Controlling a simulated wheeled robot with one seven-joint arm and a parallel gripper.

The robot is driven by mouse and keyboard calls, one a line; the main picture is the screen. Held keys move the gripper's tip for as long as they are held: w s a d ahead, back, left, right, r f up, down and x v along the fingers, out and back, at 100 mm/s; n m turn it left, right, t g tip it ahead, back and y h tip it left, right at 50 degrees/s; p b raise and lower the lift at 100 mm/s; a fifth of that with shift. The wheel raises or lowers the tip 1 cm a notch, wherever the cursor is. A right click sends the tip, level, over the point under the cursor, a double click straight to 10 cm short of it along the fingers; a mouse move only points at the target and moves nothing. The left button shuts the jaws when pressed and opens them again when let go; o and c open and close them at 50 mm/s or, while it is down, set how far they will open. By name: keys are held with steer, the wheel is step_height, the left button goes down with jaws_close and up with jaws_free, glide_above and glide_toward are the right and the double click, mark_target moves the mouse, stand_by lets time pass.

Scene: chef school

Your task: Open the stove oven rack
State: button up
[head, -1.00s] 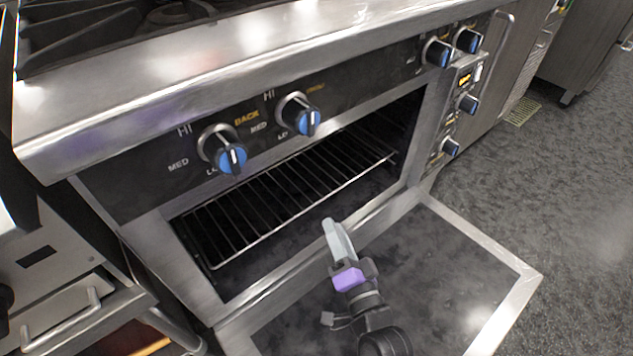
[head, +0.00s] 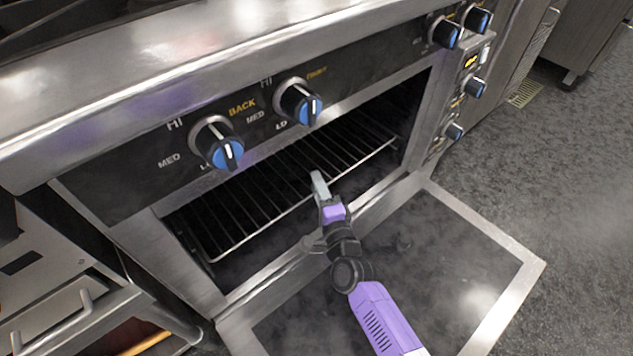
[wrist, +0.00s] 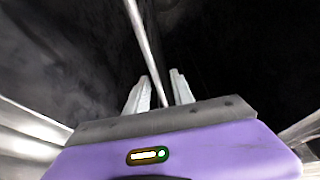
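The oven rack (head: 262,228) is a dark wire grid inside the oven cavity, with a bright front bar. The rack looks level and sits inside the opening. The oven door (head: 440,250) is folded down, open. My gripper (head: 318,180) is at the rack's front edge, near its middle. In the wrist view, the two pale fingers of my gripper (wrist: 160,80) stand apart. A thin metal bar (wrist: 143,35), which looks like the rack's front bar, runs between them. I cannot tell whether either finger touches it.
Blue-faced knobs (head: 225,152) line the stove's control panel above the opening. More knobs sit at the right. A drawer unit with a handle (head: 60,320) stands at the lower left. The floor (head: 575,190) at the right is clear.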

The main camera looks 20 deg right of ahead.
steer(key=shift+w, duration=0.65)
jaws_close()
stand_by(1.0)
